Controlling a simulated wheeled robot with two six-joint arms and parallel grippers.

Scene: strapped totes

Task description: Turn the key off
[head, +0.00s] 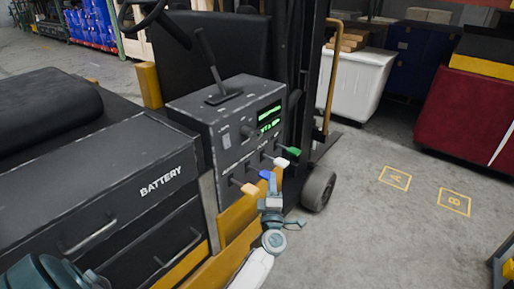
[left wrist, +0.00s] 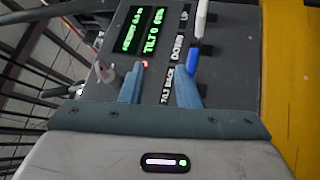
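The grey control box (head: 225,125) stands on the forklift, with a green lit display (head: 269,117). A small grey knob that looks like the key (head: 249,131) sits below and left of the display. It also seems to show in the left wrist view (left wrist: 106,77), just left of my fingers. My left gripper (head: 270,188) is in front of the box, by the blue lever. In the left wrist view my two teal fingers (left wrist: 160,84) are apart with nothing between them; a red light (left wrist: 144,64) shows just beyond. My right gripper is not in view.
Orange (head: 249,189), blue (head: 266,175), white (head: 281,161) and green (head: 293,151) levers stick out from the box, close to my left gripper. A black battery cover (head: 110,165) fills the left. Open floor with marked squares lies at the right.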

